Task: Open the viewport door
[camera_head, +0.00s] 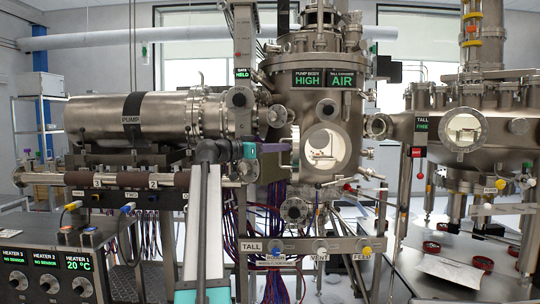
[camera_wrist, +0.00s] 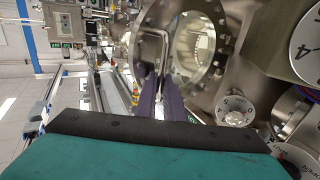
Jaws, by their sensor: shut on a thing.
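The viewport door (camera_head: 310,134) is on the front of the tall steel chamber, around a bright round window. In the wrist view its metal ring (camera_wrist: 221,40) surrounds the round opening. A thin bent metal handle (camera_wrist: 166,50) stands at the ring's left side. My gripper (camera_head: 287,147) reaches in from the left in the head view, level with the window. In the wrist view its purple fingers (camera_wrist: 160,82) are closed together on the lower end of the handle. The exact grip is partly hidden by the fingers. I cannot tell how far the door stands open.
A large pump cylinder (camera_head: 100,118) lies left of the chamber, and another steel chamber (camera_head: 480,135) stands at the right. A labelled valve panel (camera_head: 310,247) is below. Dials (camera_wrist: 235,110) sit close to the right of the fingers in the wrist view.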

